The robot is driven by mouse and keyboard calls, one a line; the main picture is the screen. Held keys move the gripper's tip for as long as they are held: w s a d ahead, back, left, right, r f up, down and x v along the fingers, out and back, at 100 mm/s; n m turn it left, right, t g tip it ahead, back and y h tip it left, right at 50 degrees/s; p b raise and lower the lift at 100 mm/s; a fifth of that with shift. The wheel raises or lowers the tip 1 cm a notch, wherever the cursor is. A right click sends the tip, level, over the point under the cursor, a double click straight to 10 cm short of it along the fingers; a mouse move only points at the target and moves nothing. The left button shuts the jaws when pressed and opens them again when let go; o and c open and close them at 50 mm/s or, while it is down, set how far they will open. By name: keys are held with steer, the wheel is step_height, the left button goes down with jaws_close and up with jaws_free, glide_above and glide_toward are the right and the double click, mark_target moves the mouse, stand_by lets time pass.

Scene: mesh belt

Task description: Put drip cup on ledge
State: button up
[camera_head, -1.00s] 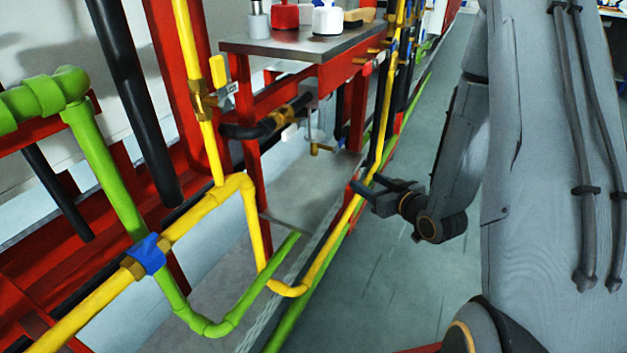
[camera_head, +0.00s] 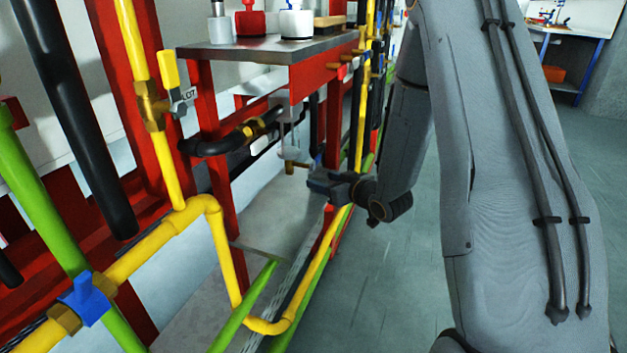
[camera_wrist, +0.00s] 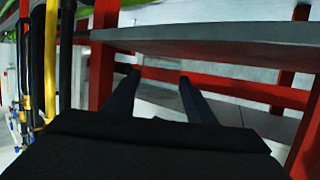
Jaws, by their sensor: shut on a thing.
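My gripper (camera_head: 320,180) is at the end of the arm, below and in front of a grey top on a red frame. In the wrist view its two dark fingers (camera_wrist: 156,80) stand apart around a pale patch. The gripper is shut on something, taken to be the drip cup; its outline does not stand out. The grey top (camera_head: 240,50) is the clearest ledge, and its edge crosses the wrist view above the fingertips (camera_wrist: 220,48). A low grey slab (camera_head: 275,225) lies beneath it; I cannot tell which is the named ledge.
A red bottle (camera_head: 250,22) and a white bottle (camera_head: 296,24) stand on the grey top. A yellow pipe (camera_head: 225,255) and a green pipe (camera_head: 245,305) run in front. A brass fitting (camera_head: 292,166) hangs beneath the top. Open floor (camera_head: 375,270) lies to the right.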

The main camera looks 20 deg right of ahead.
mark_target(313, 175)
steer(key=shift+w+a, duration=0.2)
steer(key=shift+w, duration=0.65)
steer(key=w, duration=0.1)
steer(key=w+a, duration=0.1)
steer(key=w+b, duration=0.1)
steer(key=shift+w+a, duration=0.25)
steer(key=shift+w, duration=0.05)
steer(key=shift+f, duration=0.6)
steer(key=shift+f+b, duration=0.15)
steer(key=shift+b, duration=0.15)
steer(key=shift+f, duration=0.15)
steer(key=o, duration=1.1)
steer(key=shift+o, duration=0.2)
